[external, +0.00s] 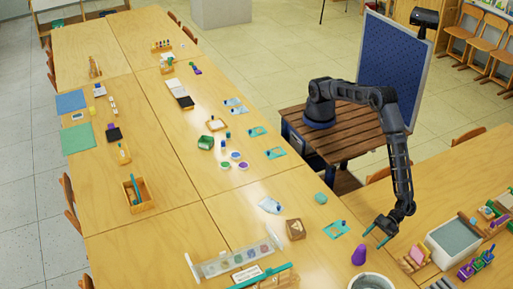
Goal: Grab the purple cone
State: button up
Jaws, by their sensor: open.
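The purple cone (359,254) stands upright on the table near the front edge of the external view, just behind a round grey pot. My gripper (376,239) hangs at the end of my arm, a little above and to the right of the cone.
The round pot (371,282) stands close in front of the cone. A brown box (295,229) and a teal card (336,229) lie to its left. A grey-filled tray (453,243) and colored blocks stand to the right.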

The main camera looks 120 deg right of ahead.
aim_at(356, 256)
jog(key=x, duration=0.5)
jog(key=shift+w+f, duration=0.15)
jog(key=shift+w, duration=0.25)
jog(key=shift+a+x, duration=0.1)
jog(key=shift+x, duration=1.15)
jog(key=shift+a+x, duration=0.15)
jog(key=shift+x, duration=1.1)
jog(key=c, duration=1.1)
